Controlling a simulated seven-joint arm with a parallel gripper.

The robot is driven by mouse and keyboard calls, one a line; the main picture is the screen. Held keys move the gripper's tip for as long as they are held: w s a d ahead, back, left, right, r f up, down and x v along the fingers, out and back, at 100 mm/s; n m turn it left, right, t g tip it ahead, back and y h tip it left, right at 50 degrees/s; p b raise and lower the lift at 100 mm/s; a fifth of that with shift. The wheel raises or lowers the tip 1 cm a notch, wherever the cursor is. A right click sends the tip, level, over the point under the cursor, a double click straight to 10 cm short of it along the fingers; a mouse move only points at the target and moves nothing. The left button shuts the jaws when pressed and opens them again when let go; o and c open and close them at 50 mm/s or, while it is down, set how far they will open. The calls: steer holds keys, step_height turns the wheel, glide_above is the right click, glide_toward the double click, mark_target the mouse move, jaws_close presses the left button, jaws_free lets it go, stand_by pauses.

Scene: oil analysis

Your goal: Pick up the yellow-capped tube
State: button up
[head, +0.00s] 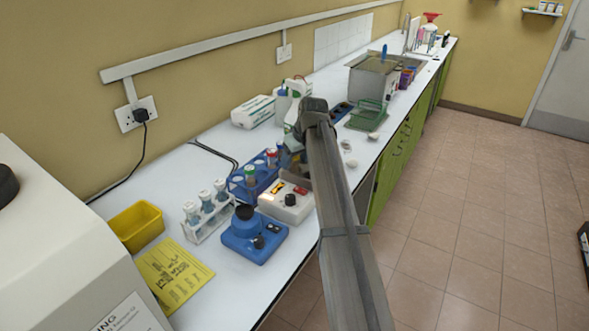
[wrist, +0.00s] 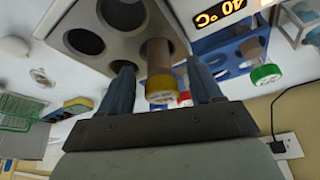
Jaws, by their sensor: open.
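The yellow-capped tube shows in the wrist view, with its yellow cap (wrist: 161,88) towards the camera and its brownish body (wrist: 158,54) in a hole of a grey heating block (wrist: 125,45). My gripper (wrist: 160,67) is open, with one dark finger on each side of the tube. I cannot tell whether either finger touches it. In the head view my gripper (head: 300,140) is over the bench by the white heater (head: 287,207); my arm hides the yellow-capped tube there.
A blue mixer (head: 254,238) and white tube rack (head: 203,230) stand nearer. A green wire rack (head: 366,115) lies beyond.

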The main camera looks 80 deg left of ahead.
steer(key=shift+s+a+f, duration=0.1)
steer(key=shift+a+f, duration=0.05)
steer(key=shift+f, duration=0.35)
steer(key=c, duration=1.1)
steer(key=shift+r, duration=0.1)
